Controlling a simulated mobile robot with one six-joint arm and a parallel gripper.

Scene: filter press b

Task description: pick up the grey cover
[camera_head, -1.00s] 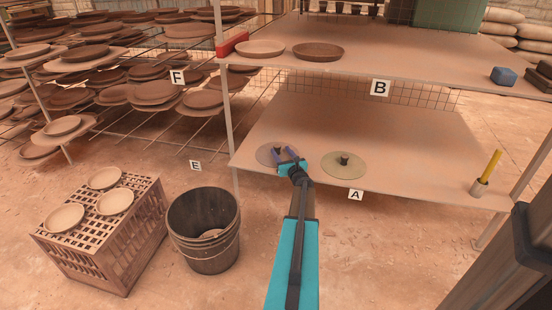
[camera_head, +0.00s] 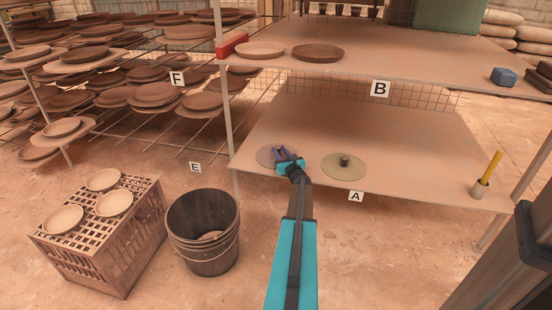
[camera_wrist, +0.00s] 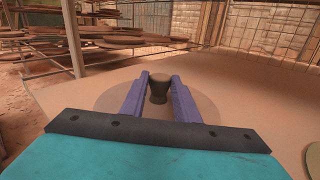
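The grey cover (camera_head: 264,158) is a thin round disc lying flat at the left of the lower shelf A. In the wrist view the cover (camera_wrist: 205,106) shows beneath my fingers, with its dark knob (camera_wrist: 159,88) standing upright between them. My gripper (camera_head: 280,151) is over the cover in the head view and hides most of its knob. The purple fingers of my gripper (camera_wrist: 159,80) are open, one on each side of the knob, with narrow gaps visible. A similar olive-beige cover (camera_head: 345,170) with a dark knob lies to the right, apart from my gripper.
The upper shelf B (camera_head: 420,70) overhangs the back of the lower shelf (camera_head: 410,140). A shelf post (camera_head: 229,120) stands left of the grey cover. A cup with a yellow stick (camera_head: 483,185) stands at the right end. A bucket (camera_head: 203,235) and a crate (camera_head: 130,235) are on the floor.

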